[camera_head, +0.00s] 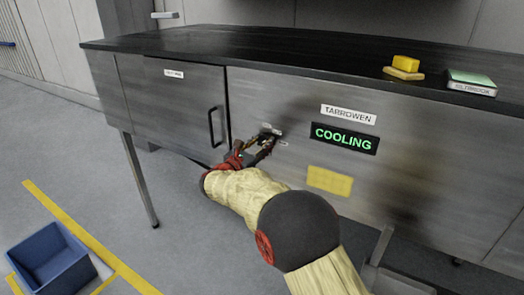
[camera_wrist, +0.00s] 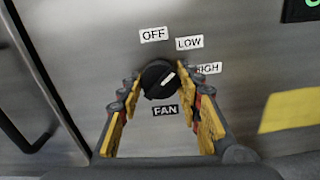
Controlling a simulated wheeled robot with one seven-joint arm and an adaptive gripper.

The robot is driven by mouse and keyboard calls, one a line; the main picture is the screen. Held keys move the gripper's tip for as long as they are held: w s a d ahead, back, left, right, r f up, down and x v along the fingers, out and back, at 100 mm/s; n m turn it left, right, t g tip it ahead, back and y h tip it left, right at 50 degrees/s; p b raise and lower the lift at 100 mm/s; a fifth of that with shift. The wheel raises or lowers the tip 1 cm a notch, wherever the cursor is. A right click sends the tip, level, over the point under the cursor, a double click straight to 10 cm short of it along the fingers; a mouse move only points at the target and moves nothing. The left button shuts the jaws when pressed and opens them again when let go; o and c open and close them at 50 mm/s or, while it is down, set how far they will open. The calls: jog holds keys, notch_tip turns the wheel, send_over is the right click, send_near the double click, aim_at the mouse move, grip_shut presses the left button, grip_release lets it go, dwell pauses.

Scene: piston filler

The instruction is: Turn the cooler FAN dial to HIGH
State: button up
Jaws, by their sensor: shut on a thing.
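The FAN dial (camera_wrist: 155,76) is a round black knob with a white pointer line on the steel front of the cooler. Its pointer slants up and right, between the LOW label (camera_wrist: 189,43) and the partly covered HIGH label (camera_wrist: 209,68). The OFF label (camera_wrist: 154,35) is above the dial and the FAN label (camera_wrist: 165,111) is below it. My gripper (camera_wrist: 158,82) is shut on the dial, one finger on each side. In the head view my gripper (camera_head: 264,142) reaches the cooler front and mostly hides the dial.
A lit COOLING sign (camera_head: 344,138) and a yellow patch (camera_head: 329,181) are on the front to the right. A door handle (camera_head: 212,127) is to the left. A blue bin (camera_head: 48,262) stands on the floor. Small items lie on the dark top (camera_head: 280,45).

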jog(key=m+b, duration=0.4)
jog(key=shift+f+b, duration=0.3)
jog(key=shift+b, duration=0.1)
jog(key=m+b, duration=0.3)
jog(key=shift+r+m, duration=0.15)
jog(key=shift+m, duration=0.15)
jog(key=shift+b, duration=0.3)
jog(key=o, duration=1.2)
jog(key=shift+r, duration=0.1)
jog(key=shift+c, duration=0.2)
jog(key=v, duration=1.2)
